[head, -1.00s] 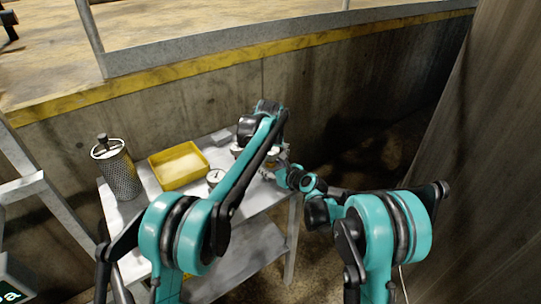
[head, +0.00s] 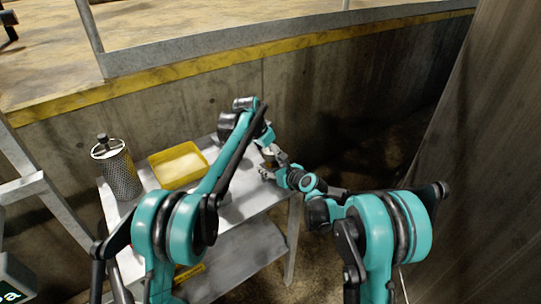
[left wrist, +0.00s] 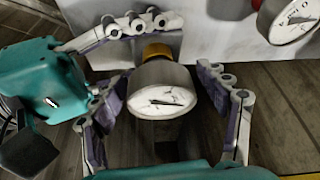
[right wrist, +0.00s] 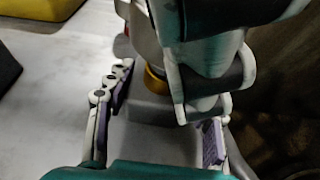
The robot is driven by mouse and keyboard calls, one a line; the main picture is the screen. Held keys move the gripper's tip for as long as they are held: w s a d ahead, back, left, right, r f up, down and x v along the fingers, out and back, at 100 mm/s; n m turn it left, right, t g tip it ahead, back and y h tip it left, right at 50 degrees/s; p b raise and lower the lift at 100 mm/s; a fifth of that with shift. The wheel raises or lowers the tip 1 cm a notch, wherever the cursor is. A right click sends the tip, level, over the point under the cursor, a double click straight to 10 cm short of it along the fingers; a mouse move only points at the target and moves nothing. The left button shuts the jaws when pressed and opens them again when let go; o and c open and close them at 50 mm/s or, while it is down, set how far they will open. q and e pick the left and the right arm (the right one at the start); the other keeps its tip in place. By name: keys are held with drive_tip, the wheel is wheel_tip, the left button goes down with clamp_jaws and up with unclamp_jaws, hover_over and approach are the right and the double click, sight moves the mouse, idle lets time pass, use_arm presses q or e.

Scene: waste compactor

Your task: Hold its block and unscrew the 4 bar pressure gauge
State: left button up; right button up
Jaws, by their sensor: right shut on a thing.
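A round pressure gauge (left wrist: 160,98) with a white dial faces me in the left wrist view; I cannot read its marking. Its yellow brass fitting (left wrist: 157,50) shows behind it and also in the right wrist view (right wrist: 154,84). My left gripper (left wrist: 163,78) is open, one finger on each side of the gauge, with gaps between fingers and housing. My right gripper (right wrist: 165,105) is shut on the grey block (right wrist: 150,138) under the fitting. A left finger partly hides the gauge in the right wrist view. In the head view the arms mostly hide both block and gauge.
Another gauge (left wrist: 292,20) lies on the metal table (head: 262,203) close by. A yellow tray (head: 178,166) and a perforated metal canister (head: 120,174) stand at the table's left. A concrete wall (head: 330,105) rises behind, and the table's right edge is close to my grippers.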

use_arm(q)
drive_tip(key=c, duration=1.2)
drive_tip(key=shift+o, duration=0.2)
drive_tip(key=shift+d+n+t+y, duration=0.1)
drive_tip(key=shift+n+t+y, duration=0.25)
drive_tip(key=shift+n, duration=0.85)
drive_tip(key=shift+n+y, duration=0.55)
drive_tip(key=shift+n, duration=0.85)
drive_tip(key=shift+n+y, duration=0.5)
drive_tip(key=shift+n, duration=0.6)
drive_tip(key=n+y, duration=0.1)
drive_tip(key=n, duration=0.2)
